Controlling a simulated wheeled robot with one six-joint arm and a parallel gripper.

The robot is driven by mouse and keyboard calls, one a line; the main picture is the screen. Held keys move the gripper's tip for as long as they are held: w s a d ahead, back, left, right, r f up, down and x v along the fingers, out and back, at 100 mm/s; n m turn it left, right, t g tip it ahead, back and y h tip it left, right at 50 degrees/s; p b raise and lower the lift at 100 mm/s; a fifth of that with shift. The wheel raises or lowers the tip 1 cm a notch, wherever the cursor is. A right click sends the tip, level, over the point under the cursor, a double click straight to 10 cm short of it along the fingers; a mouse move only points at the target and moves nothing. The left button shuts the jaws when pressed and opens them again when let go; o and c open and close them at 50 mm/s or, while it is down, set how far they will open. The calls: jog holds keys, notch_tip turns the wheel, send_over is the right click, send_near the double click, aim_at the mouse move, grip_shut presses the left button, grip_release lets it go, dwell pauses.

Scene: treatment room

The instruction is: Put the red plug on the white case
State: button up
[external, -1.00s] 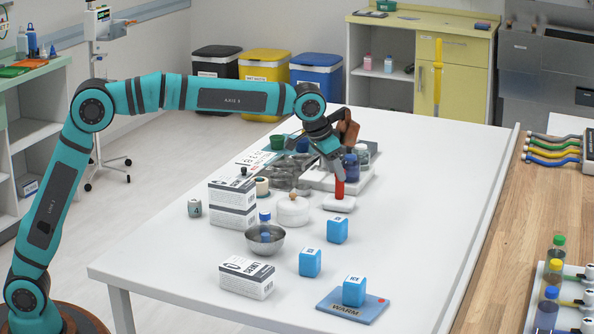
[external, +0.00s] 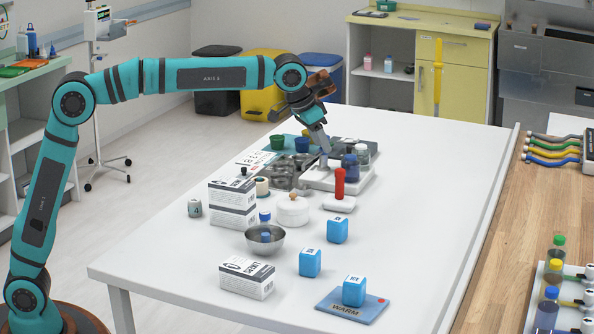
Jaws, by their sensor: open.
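The red plug (external: 340,184) stands upright on the white case (external: 339,204), a small low white block near the middle of the table. My gripper (external: 322,148) is open and apart from the plug, above and behind it to the left. The gripper points down over the grey tray area with bottles. Nothing shows between its fingers.
A tray (external: 352,186) with blue and clear bottles stands behind the case. A white round pot (external: 292,211), stacked boxes (external: 232,201), a metal bowl (external: 264,239) and blue cubes (external: 337,230) stand nearby. The table's right side is clear.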

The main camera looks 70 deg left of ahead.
jog(key=s+a+r+t, duration=0.25)
jog(key=s+r, duration=0.25)
jog(key=s, duration=0.4)
jog(key=s+a+r+t, duration=0.2)
jog(key=s+a+r, duration=0.2)
jog(key=s, duration=0.4)
jog(key=s+a+r+t, duration=0.2)
jog(key=s+a+r, duration=0.25)
jog(key=s, duration=0.45)
jog(key=s+a+f+t, duration=0.2)
jog(key=s+t, duration=0.1)
jog(key=s, duration=1)
jog(key=s+a+f+t, duration=0.2)
jog(key=s+t, duration=0.1)
jog(key=s, duration=1.1)
jog(key=shift+s, duration=0.3)
jog(key=shift+a+f, duration=0.1)
